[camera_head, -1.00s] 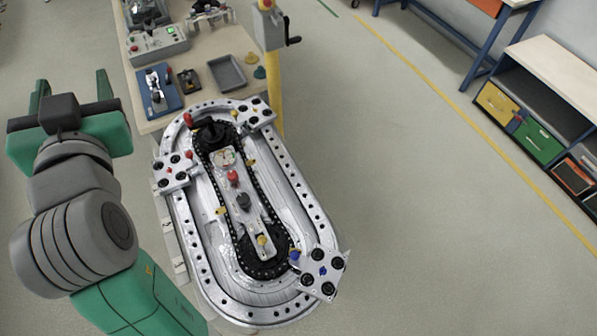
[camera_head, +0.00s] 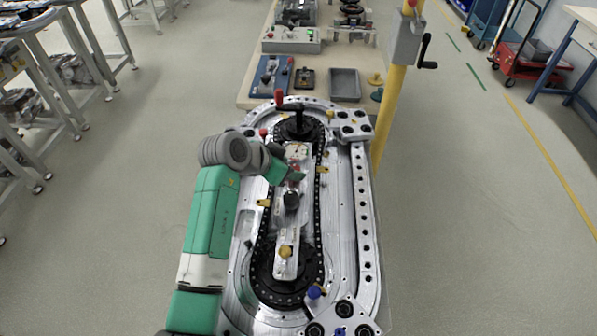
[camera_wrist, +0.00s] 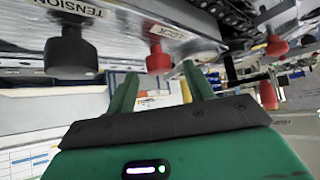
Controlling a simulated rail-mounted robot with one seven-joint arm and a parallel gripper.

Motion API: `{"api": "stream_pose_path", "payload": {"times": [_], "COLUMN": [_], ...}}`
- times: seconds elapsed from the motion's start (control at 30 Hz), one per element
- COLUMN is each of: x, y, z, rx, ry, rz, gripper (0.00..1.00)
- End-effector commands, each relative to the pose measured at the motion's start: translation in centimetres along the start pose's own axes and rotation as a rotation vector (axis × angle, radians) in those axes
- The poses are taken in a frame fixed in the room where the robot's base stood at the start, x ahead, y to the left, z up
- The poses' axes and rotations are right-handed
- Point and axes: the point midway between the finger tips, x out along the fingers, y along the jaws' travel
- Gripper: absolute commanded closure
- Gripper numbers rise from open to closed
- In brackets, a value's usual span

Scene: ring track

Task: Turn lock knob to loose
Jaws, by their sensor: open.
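In the wrist view a red knob (camera_wrist: 158,58) sits on the metal plate, beside a label I cannot read clearly; I take it to be the lock knob. A black knob (camera_wrist: 70,55) labelled TENSION is to its left. My gripper (camera_wrist: 160,84) is open and empty, its two green fingers pointing toward the plate. The red knob lies roughly between the fingertips in the picture, and no grip on it shows. In the head view my gripper (camera_head: 288,175) is over the centre plate (camera_head: 287,235), mostly covering the red knob, just beyond the black knob (camera_head: 291,201).
The oval track (camera_head: 364,215) with a black chain surrounds the centre plate. A red-handled crank (camera_head: 279,98) stands at the track's far end. A yellow post (camera_head: 388,110) with a grey box rises at the right. A workbench with a grey tray (camera_head: 345,84) lies behind.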

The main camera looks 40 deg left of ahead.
Motion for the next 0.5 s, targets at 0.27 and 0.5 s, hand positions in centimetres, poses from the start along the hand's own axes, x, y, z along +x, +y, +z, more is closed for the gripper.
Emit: {"api": "stream_pose_path", "payload": {"times": [0.27,0.5], "x": [2.6,2.6], "y": [0.0,0.0], "z": [0.0,0.0], "rx": [0.0,0.0], "ry": [0.001,0.001], "rz": [-0.001,-0.001], "gripper": [0.48,0.54]}}
